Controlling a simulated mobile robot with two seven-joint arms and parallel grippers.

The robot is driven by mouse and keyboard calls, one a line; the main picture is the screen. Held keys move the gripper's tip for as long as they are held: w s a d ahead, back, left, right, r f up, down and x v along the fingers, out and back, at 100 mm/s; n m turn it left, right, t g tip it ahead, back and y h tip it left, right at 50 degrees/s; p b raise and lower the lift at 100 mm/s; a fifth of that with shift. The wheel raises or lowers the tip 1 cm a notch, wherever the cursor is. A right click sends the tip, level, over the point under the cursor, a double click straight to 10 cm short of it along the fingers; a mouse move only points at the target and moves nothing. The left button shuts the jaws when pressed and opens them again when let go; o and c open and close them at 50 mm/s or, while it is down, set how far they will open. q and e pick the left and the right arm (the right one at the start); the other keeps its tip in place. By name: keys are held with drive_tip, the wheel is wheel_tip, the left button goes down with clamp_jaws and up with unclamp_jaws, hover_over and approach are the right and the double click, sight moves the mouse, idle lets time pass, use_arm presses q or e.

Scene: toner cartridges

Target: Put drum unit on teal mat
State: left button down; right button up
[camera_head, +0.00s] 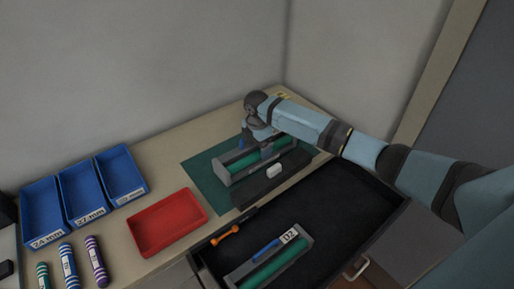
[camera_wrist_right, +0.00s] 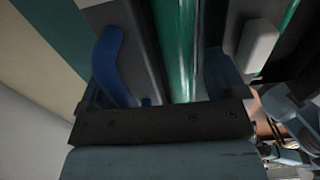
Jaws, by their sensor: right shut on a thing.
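The teal mat (camera_head: 203,178) lies on the table near the back wall. A grey drum unit (camera_head: 228,176) with a green roller is over the mat. I cannot tell whether it touches the mat or hangs just above it. In the right wrist view, the drum unit's green roller (camera_wrist_right: 180,45) and blue lever (camera_wrist_right: 108,62) show close to the jaws. A second drum unit (camera_head: 272,268), with a green roller, blue lever and a label, lies in the open drawer. My left gripper is not in view.
A long dark cartridge (camera_head: 252,190) with a white block (camera_head: 274,171) lies along the mat's front edge. A red tray (camera_head: 167,222), blue bins (camera_head: 82,195) and several tubes (camera_head: 96,260) stand left.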

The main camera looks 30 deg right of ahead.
sight(257, 147)
drive_tip(key=shift+f, duration=0.8)
drive_tip(key=shift+f, duration=0.15)
drive_tip(key=o, duration=1.1)
drive_tip(key=shift+c, duration=0.2)
wheel_tip(257, 147, up, 12)
drive_tip(key=b, duration=0.1)
drive_tip(key=shift+s, duration=0.1)
